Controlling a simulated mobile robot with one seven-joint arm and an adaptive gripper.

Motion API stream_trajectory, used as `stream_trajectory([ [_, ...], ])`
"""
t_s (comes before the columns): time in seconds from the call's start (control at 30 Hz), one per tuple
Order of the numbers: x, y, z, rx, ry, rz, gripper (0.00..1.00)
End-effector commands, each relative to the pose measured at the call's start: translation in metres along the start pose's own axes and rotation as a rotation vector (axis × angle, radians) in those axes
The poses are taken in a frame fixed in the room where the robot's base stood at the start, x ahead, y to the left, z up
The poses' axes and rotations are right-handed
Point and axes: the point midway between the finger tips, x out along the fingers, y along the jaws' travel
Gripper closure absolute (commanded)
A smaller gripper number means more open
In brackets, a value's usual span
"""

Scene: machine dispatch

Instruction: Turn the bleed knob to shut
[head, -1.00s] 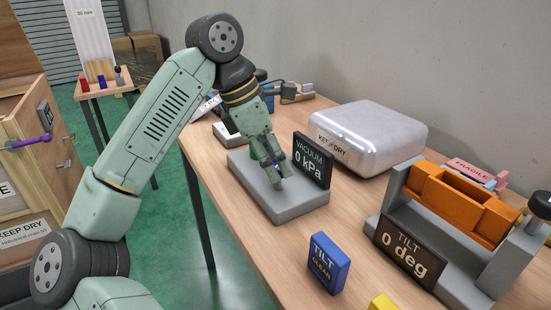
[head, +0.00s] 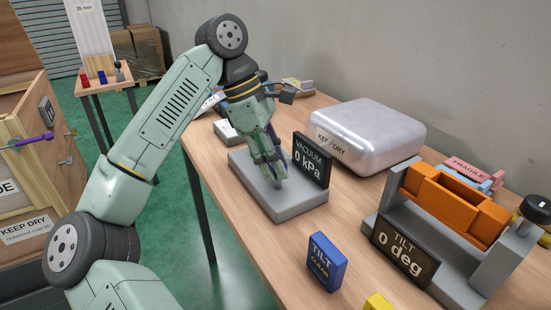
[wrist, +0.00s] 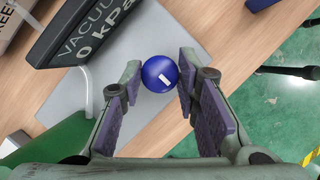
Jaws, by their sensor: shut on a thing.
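The bleed knob (wrist: 158,75) is a round blue knob with a short white mark on its top, seen from above in the wrist view. It sits between the two fingertips of my gripper (wrist: 159,77), which is shut on it. In the head view my gripper (head: 271,172) points down over the grey base plate (head: 298,204), and its fingers mostly hide the knob. The black vacuum display (head: 311,160) stands beside the gripper and reads 0 kPa. It also shows in the wrist view (wrist: 85,35), at the upper left.
A silver KEEP DRY case (head: 370,135) lies behind the display. To the right stand an orange tilt fixture (head: 452,205) and its display (head: 404,252), reading 0 deg. A blue TILT CLEAN block (head: 327,262) stands in front. Bare tabletop lies between them.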

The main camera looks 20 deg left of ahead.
Motion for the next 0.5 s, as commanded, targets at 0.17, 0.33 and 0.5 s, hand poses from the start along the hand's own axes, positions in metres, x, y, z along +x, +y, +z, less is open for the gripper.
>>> stream_trajectory([
  [0.17,0.0000,0.0001,0.0002,0.001,0.000,0.000,0.99],
  [0.33,0.0001,0.0001,0.0002,0.000,0.000,0.000,0.62],
  [0.5,0.0001,0.0000,0.0001,0.000,0.000,0.000,0.52],
])
